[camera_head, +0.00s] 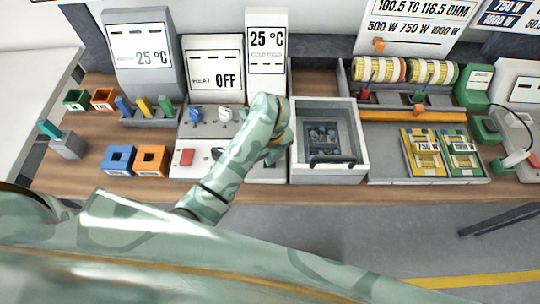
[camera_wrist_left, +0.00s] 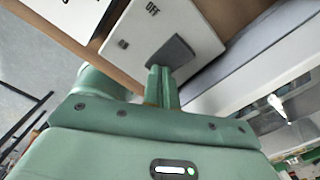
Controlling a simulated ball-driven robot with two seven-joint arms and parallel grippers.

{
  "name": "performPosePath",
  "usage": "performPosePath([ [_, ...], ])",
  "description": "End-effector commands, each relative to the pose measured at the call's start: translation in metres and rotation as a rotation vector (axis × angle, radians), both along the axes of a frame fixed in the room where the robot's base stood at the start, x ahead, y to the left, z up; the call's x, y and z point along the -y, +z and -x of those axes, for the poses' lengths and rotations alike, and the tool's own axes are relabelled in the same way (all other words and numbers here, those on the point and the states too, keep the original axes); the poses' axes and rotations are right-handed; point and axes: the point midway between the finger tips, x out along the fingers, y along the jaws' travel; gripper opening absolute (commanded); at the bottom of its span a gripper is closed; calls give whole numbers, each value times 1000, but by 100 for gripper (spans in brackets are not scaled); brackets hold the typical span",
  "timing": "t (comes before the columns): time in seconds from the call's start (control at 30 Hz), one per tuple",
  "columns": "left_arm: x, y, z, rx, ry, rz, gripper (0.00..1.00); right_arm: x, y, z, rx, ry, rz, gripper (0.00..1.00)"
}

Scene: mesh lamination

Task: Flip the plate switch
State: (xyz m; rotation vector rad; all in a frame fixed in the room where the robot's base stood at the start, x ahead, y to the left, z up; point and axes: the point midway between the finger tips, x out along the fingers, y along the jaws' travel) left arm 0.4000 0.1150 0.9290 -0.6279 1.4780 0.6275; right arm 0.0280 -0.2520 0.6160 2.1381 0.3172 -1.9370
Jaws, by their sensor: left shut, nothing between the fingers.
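The plate switch (camera_wrist_left: 176,50) is a dark, flat-topped lever on a white panel (camera_wrist_left: 205,42) with ON and OFF printed on it, in the left wrist view. My left gripper (camera_wrist_left: 160,72) is shut and empty, its green fingertips right at the switch. I cannot tell whether they touch it. In the head view my left gripper (camera_head: 271,152) is over the right part of the white control panel (camera_head: 200,170), and my arm hides the switch. A display (camera_head: 214,72) behind reads HEAT OFF. My right gripper is not in view.
A red button (camera_head: 187,157) is on the panel's left part. A glass-topped box (camera_head: 357,172) with a dark handle stands just right of my gripper. Blue (camera_head: 118,160) and orange (camera_head: 151,160) bins sit at left. A 25 °C display (camera_head: 267,38) stands behind.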

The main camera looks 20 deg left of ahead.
Motion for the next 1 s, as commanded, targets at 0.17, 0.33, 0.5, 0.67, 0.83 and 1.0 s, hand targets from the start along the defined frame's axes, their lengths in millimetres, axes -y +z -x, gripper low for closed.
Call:
performPosePath([
  [0.17, 0, 13, 0, 1, 0, 0, 0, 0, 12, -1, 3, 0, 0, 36],
  [0.33, 0, 31, 0, 1, 1, 1, 0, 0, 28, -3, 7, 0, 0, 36],
  [0.5, 2, 48, 0, 2, 0, 5, 0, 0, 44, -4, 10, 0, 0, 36],
  [0.67, 2, 64, -1, 3, 2, 6, 0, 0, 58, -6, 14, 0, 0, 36],
  [0.83, 2, 74, -2, 4, 3, 6, 0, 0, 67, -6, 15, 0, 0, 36],
  [1.0, 1, 73, -3, 5, 3, 5, 0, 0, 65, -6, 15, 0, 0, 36],
])
